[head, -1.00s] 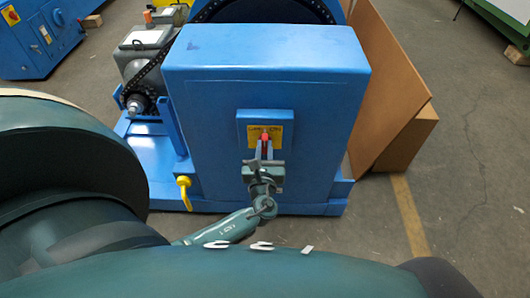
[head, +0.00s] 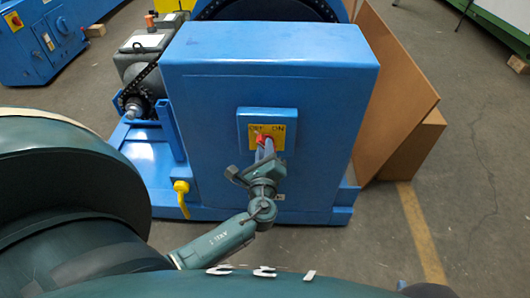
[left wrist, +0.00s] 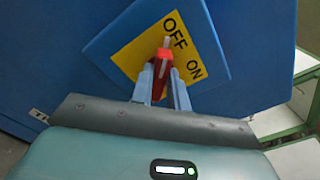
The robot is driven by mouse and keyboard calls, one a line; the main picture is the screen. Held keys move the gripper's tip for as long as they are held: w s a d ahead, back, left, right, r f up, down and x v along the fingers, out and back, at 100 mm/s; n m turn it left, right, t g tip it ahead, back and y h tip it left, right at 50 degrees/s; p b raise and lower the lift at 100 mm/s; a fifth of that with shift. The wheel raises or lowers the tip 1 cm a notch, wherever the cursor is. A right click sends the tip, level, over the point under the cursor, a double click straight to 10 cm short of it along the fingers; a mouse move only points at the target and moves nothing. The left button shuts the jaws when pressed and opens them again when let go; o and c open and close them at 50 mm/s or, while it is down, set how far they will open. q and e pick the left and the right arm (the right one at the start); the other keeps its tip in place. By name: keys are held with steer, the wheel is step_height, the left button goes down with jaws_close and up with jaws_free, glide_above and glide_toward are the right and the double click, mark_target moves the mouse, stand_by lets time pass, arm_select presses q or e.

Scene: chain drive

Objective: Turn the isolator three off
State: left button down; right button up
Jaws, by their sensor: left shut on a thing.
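The isolator (head: 286,147) is a blue box on the front of a large blue housing. Its yellow plate reads OFF on the left and ON on the right. The red handle (head: 261,137) leans left, toward OFF, in the head view. My left gripper (head: 264,147) is shut on this handle, with its hand tilted. In the left wrist view, the red handle (left wrist: 164,62) stands between the two fingers, and its pale tip lies beside the word OFF. The fingers hide part of the handle. My right gripper is not in view.
The blue housing (head: 270,80) stands on a blue base. A yellow hook-like part (head: 181,188) sits left of the isolator, near my left arm. A grey motor (head: 147,68) and chain are behind left.

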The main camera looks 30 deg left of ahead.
arm_select(q)
steer(key=shift+n, duration=0.3)
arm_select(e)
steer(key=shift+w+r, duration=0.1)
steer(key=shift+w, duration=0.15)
arm_select(q)
steer(key=c, duration=1.4)
jaws_free()
steer(key=shift+o, duration=0.2)
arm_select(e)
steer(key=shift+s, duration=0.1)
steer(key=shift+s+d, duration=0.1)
